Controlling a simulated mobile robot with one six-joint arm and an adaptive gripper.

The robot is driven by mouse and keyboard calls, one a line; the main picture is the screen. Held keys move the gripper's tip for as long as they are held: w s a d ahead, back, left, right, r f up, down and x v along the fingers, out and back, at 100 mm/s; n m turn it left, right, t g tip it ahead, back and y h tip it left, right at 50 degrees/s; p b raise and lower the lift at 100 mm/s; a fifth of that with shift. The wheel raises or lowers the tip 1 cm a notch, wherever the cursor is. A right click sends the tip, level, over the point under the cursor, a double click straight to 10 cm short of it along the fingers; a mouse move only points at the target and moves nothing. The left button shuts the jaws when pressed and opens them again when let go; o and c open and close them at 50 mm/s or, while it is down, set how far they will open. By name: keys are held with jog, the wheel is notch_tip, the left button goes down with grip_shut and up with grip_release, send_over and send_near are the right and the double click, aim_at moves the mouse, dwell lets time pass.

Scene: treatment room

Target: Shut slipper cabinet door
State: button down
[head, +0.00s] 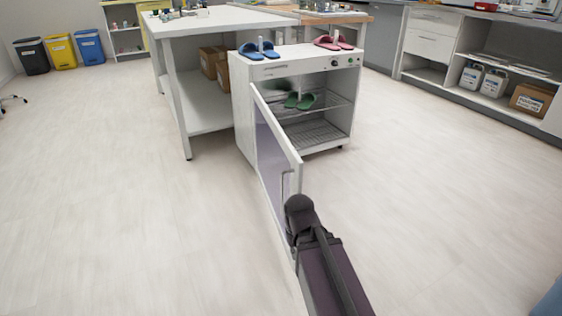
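The slipper cabinet (243,115) is a white box standing on the floor beside a white table. Its door (272,160) is hinged on the left and stands wide open toward me, with a vertical handle (285,187) near its free edge. Green slippers (299,101) sit on a wire rack inside. My arm reaches up from the bottom of the head view to the door's lower free edge. The dark end of the arm hides part of that edge. My gripper's fingers cannot be made out, and I cannot tell whether it touches the door.
Blue slippers (258,50) and pink slippers (333,43) lie on top of the cabinet. The white table (207,23) is close behind its left side. A counter (466,95) with shelves runs along the right. The floor (420,190) right of the door is clear.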

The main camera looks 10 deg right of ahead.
notch_tip(320, 180, up, 19)
jog(key=p, duration=1.8)
